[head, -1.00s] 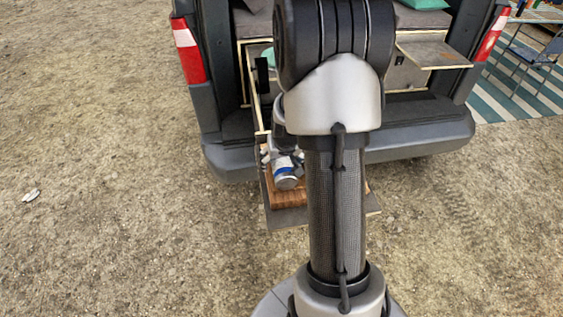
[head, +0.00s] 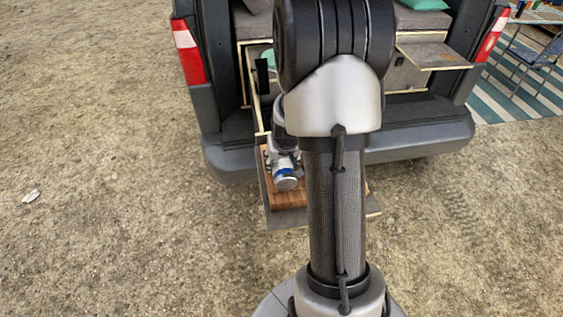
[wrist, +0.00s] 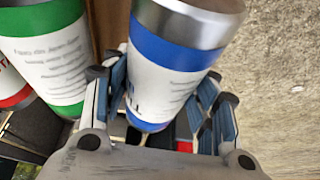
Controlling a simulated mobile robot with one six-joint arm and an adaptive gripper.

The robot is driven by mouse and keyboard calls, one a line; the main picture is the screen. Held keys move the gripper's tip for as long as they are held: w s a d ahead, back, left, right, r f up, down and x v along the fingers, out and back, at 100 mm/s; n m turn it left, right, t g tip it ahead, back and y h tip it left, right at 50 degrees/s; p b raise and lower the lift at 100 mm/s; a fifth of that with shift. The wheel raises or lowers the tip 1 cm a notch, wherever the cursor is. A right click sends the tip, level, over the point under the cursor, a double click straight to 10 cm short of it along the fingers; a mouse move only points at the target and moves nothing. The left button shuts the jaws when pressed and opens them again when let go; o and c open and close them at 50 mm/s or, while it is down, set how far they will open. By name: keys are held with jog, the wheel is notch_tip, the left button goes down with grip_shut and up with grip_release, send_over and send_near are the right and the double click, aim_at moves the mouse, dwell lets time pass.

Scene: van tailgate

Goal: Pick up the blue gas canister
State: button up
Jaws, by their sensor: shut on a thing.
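The blue gas canister (wrist: 172,55) is white-labelled with blue bands and a silver end. In the wrist view it is tilted between the two fingers of my gripper (wrist: 160,100), which is shut on it. In the head view the canister (head: 287,182) shows its pale round end low over a wooden board, and my gripper (head: 284,160) is at its far side, partly hidden by my arm. I cannot tell whether the canister touches the board.
A green-banded canister (wrist: 45,50) stands close left of the blue one, with a red-banded one (wrist: 12,90) beyond it. The wooden board (head: 290,202) lies on a pull-out drawer at the van's bumper (head: 420,140). Open gravel lies to the left.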

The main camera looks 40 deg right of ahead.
jog(key=shift+r, duration=0.1)
notch_tip(320, 180, up, 20)
jog(key=p, duration=0.4)
jog(key=a+f+n+y+b, duration=0.1)
jog(key=a+f+n+b, duration=0.25)
jog(key=a+f, duration=0.9)
jog(key=a+f+n+y+b, duration=0.1)
jog(key=a+f+n+b, duration=0.25)
jog(key=a+f, duration=0.9)
jog(key=d+r+m+h+p, duration=0.2)
jog(key=d+r+m+p, duration=0.5)
jog(key=d+r, duration=1.7)
jog(key=shift+d+r, duration=0.4)
jog(key=shift+d, duration=0.1)
notch_tip(320, 180, down, 20)
jog(key=b, duration=0.4)
jog(key=shift+r, duration=0.2)
